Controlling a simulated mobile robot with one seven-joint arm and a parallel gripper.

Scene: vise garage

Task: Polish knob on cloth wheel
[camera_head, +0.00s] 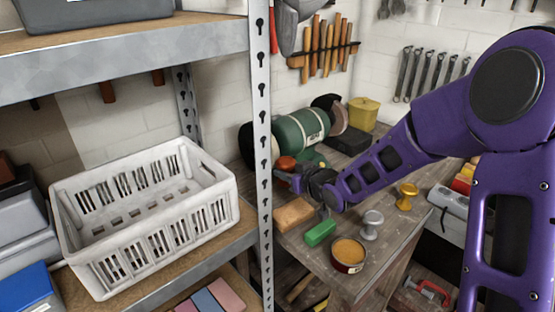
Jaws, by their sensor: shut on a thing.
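A green bench machine (298,131) stands at the back of the workbench. A dark round wheel or guard (247,145) is at its left end, partly hidden by the shelf post. A brownish-pink wheel with a dark guard (335,113) is at its right end; I cannot tell which is the cloth wheel. My gripper (290,175) is in front of the machine, shut on a small rust-orange knob (286,163). Whether the knob touches a wheel is not clear. A silver knob (371,222) and a gold knob (407,195) stand on the bench.
A tan block (293,213), a green bar (320,232) and a tin of orange paste (348,253) sit near the front of the bench. A metal shelf post (264,120) and a white crate (150,215) are at left. A yellow bin (363,114) stands behind.

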